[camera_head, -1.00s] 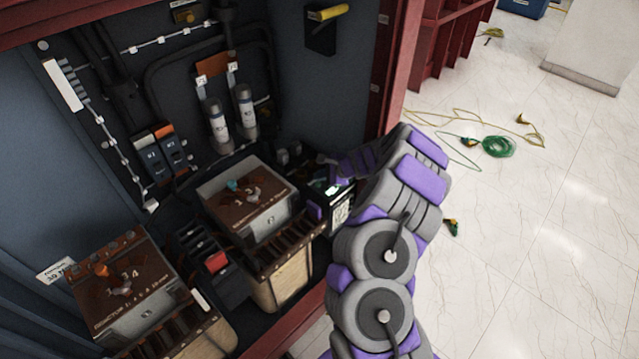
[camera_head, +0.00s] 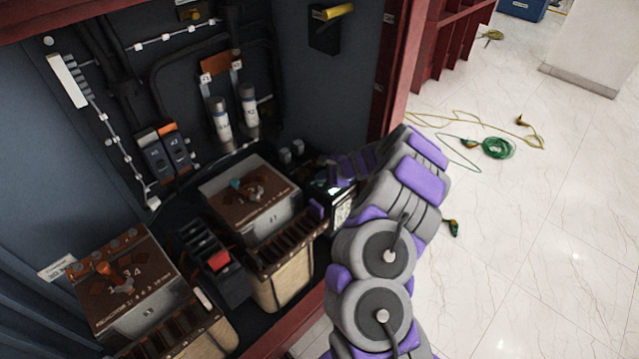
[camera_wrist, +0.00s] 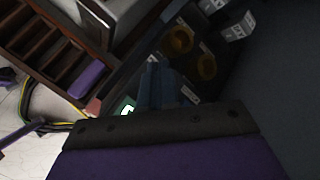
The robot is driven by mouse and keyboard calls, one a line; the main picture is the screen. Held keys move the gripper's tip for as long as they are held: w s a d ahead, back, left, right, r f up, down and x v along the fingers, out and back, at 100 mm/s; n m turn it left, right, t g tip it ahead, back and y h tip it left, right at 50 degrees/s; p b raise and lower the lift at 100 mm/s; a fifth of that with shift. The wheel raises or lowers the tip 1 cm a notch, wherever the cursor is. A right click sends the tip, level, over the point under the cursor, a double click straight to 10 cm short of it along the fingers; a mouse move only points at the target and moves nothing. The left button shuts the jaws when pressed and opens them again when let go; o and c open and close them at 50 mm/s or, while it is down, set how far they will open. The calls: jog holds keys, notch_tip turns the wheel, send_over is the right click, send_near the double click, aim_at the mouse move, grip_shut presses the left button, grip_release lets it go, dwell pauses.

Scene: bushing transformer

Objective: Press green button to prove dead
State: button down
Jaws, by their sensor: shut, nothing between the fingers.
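A dark box-like unit (camera_head: 341,212) with a pale label sits at the right end of the cabinet floor, beside the brown-topped transformer block. A small pale-green lit patch (camera_wrist: 127,108) shows in the wrist view, partly hidden by my gripper; I cannot tell whether it is the green button or a display. My gripper (camera_wrist: 154,66) is shut and empty, its dark fingers just right of the lit patch. In the head view my gripper (camera_head: 334,183) is over the dark unit and hard to make out. Contact with a button cannot be seen.
A brown-topped transformer block (camera_head: 248,193) stands left of the unit, with a second one (camera_head: 130,285) farther left. A small purple piece (camera_head: 316,209) is close beside the unit. The red cabinet frame (camera_head: 398,75) borders the opening. Cables (camera_head: 495,147) lie on the floor outside.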

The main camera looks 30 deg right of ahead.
aim_at(323, 186)
jog(key=shift+d+f, duration=0.25)
jog(key=shift+d, duration=0.1)
jog(key=shift+a+f, duration=0.15)
jog(key=shift+a, duration=0.05)
jog(key=shift+f, duration=0.1)
dwell(0.3)
jog(key=shift+d+r+p, duration=0.1)
jog(key=shift+r+p, duration=0.35)
jog(key=shift+r, duration=0.45)
jog(key=shift+r, duration=0.1)
notch_tip(323, 186, up, 5)
jog(key=p, duration=0.4)
dwell(0.8)
